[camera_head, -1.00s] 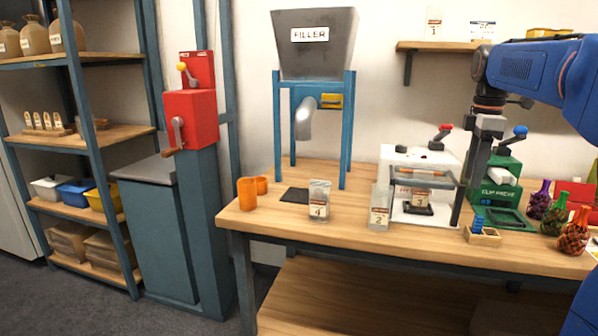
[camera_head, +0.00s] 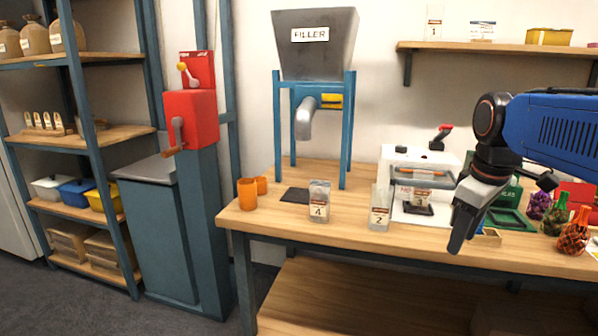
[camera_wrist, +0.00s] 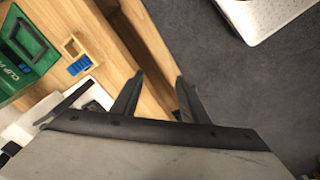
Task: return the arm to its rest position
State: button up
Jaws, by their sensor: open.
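My gripper (camera_head: 463,226) hangs at the end of my blue arm at the right of the head view, in front of the table's front edge and the green clip press (camera_head: 513,205). In the wrist view its two fingers (camera_wrist: 156,92) are spread apart with nothing between them, above the table edge and floor. The wooden table (camera_head: 345,228) carries the white sealing machine (camera_head: 390,160), which my gripper partly overlaps in the head view. Bags labelled 4 (camera_head: 319,200) and 2 (camera_head: 380,208) stand upright on the table.
The filler hopper (camera_head: 315,55) stands on a blue frame at the back. Orange cups (camera_head: 247,193) are at the table's left end. Filled net bags (camera_head: 572,238) stand at the right. A small wooden box with blue pieces (camera_wrist: 75,48) lies near the clip press. Grey floor is clear in front.

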jog(key=s+a+f+m+t, duration=0.1)
jog(key=s+a+f+m, duration=0.1)
jog(key=s+f, duration=0.5)
jog(key=s+a+f+m+t, duration=0.1)
jog(key=s+a+f+m, duration=0.2)
jog(key=s+f+m, duration=0.2)
jog(key=shift+s+f, duration=1.1)
jog(key=shift+f, duration=0.4)
